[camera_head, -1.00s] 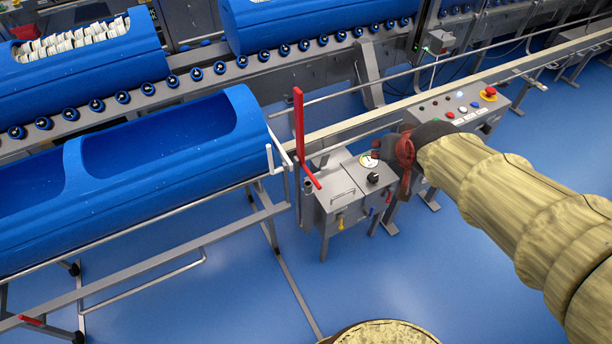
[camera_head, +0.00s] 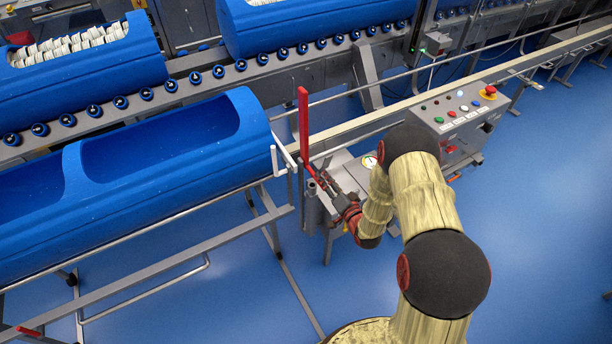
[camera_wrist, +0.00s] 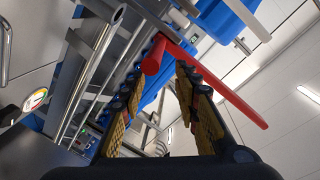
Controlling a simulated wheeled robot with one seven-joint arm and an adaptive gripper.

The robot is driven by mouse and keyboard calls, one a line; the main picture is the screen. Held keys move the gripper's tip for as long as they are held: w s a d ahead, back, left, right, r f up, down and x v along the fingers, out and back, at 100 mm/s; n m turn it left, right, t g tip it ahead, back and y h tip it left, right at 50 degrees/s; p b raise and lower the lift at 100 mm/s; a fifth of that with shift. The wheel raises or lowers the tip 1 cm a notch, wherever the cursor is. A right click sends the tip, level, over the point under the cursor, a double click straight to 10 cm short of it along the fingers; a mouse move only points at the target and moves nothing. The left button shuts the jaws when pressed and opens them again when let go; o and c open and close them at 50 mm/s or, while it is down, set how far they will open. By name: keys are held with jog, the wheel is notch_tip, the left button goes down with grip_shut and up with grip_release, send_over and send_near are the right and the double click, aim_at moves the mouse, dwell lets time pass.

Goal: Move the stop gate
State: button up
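The stop gate is a red L-shaped bar (camera_head: 304,120) by the near right end of the empty blue tub. Its long arm stands upright and its short lower arm runs toward my gripper. My gripper (camera_head: 322,182) is at this lower arm, above the grey cabinet. In the wrist view the red bar (camera_wrist: 225,95) crosses the fingertips, and its rounded end shows in the gap between them. The fingers of my gripper (camera_wrist: 170,62) are apart, with open space between them. I cannot tell whether either finger touches the bar.
The empty blue tub (camera_head: 257,150) rests on a grey frame left of the gate. A white bent rod (camera_head: 284,158) stands close to the gate. A control box (camera_head: 462,108) with buttons is at the right. A roller conveyor (camera_head: 220,72) with tubs runs behind.

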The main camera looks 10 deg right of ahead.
aim_at(314, 173)
jog(key=shift+s+a+f+m+t+y, duration=0.25)
jog(key=shift+s+a+f, duration=0.1)
jog(key=shift+s+f, duration=0.3)
jog(key=shift+s+a+f+m+t+y, duration=0.15)
jog(key=shift+s+a+f+m+t, duration=0.15)
jog(key=shift+s+f, duration=0.3)
jog(key=shift+b+x, duration=0.7)
jog(key=shift+x, duration=3.2)
jog(key=shift+c, duration=1.4)
grip_shut()
